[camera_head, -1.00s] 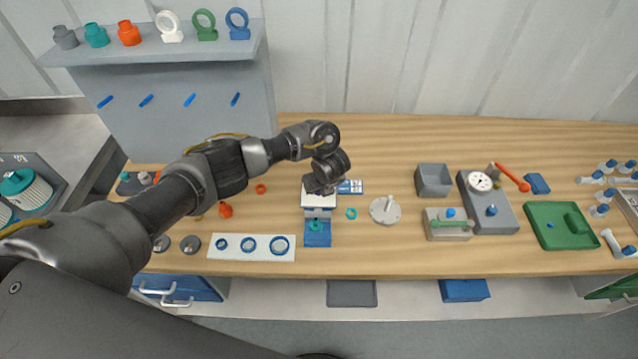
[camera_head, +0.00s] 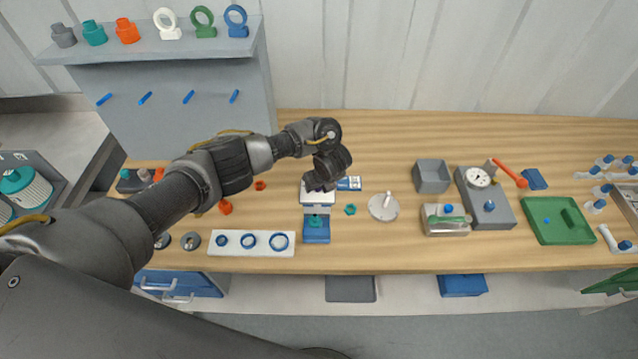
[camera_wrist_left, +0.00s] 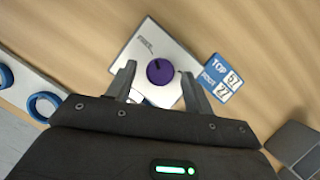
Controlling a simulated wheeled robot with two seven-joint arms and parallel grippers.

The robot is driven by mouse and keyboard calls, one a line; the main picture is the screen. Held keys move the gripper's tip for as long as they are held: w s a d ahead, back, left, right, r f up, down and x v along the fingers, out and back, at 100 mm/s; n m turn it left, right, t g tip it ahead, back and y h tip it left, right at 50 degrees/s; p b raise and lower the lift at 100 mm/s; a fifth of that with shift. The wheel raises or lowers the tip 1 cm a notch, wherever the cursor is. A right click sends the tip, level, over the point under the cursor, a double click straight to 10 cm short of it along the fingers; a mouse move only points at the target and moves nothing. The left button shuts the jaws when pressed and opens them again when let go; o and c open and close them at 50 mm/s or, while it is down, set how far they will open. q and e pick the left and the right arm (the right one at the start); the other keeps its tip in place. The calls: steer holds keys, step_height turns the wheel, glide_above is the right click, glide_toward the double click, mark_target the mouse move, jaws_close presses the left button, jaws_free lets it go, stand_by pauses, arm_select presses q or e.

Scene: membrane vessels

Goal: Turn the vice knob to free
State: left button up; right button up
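The vice (camera_head: 317,197) stands on the bench at the centre, a pale block above a blue base (camera_head: 316,234). In the left wrist view its pale top plate (camera_wrist_left: 150,42) carries a round purple knob (camera_wrist_left: 160,71) and a printed FREE label. My left gripper (camera_wrist_left: 158,70) is open over the plate. Its two fingers lie on either side of the knob, with gaps visible in the picture. How far down the fingers reach beside the knob is unclear. In the head view the gripper (camera_head: 320,184) covers the knob. My right gripper is not in view.
A blue-and-white label card (camera_wrist_left: 222,78) lies beside the vice. A white strip with blue rings (camera_head: 233,251) is to the left, a grey disc with a peg (camera_head: 384,207) to the right. A grey box (camera_head: 431,177) and a green tray (camera_head: 540,232) stand farther right.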

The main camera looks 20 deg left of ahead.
arm_select(q)
steer(key=shift+r, duration=0.15)
steer(key=v, duration=0.3)
steer(key=shift+w+d, duration=0.1)
steer(key=shift+w, duration=0.05)
steer(key=shift+d+r, duration=0.45)
steer(key=shift+r, duration=0.05)
steer(key=shift+r+b, duration=0.2)
steer(key=shift+b, duration=0.1)
step_height(320, 180, up, 6)
steer(key=s, duration=0.2)
steer(key=shift+s+d+f+p, duration=0.25)
steer(key=shift+s+d+p, duration=0.05)
steer(key=shift+d+p, duration=0.15)
